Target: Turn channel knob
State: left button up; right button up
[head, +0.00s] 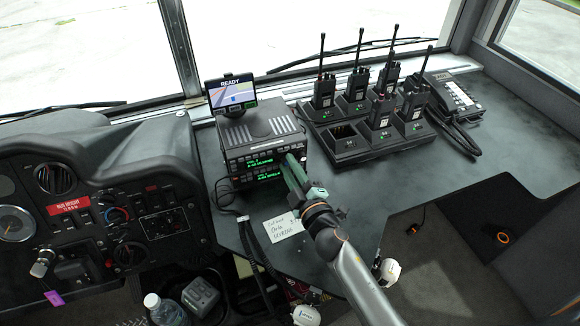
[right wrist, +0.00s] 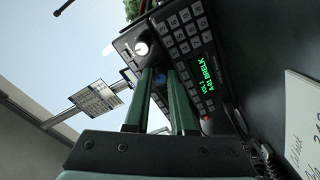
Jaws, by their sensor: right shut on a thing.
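The radio unit (head: 262,169) is a black box with two rows of green-lit displays, standing on the dark counter under a grey-topped box. My right gripper (head: 290,160) reaches the right end of its front face. In the right wrist view the radio's keypad (right wrist: 182,38) and green display (right wrist: 203,79) show turned sideways. The knob is hidden by the fingers in the head view. My left gripper is not in view.
A small screen reading READY (head: 231,92) stands above the radio. A handwritten note (head: 283,226) and a coiled cord (head: 251,250) lie in front.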

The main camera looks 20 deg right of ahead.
grip_shut()
jog(key=n, duration=0.4)
jog(key=shift+r, duration=0.1)
jog(key=o, duration=0.8)
grip_release()
jog(key=shift+c, duration=0.2)
jog(key=s, duration=0.3)
jog(key=s+b, duration=0.1)
jog(key=s, duration=0.3)
jog(key=s+d, duration=0.1)
jog(key=s, duration=0.3)
jog(key=shift+s+r+b, duration=0.1)
jog(key=shift+s+b, duration=0.25)
jog(key=shift+s, duration=0.4)
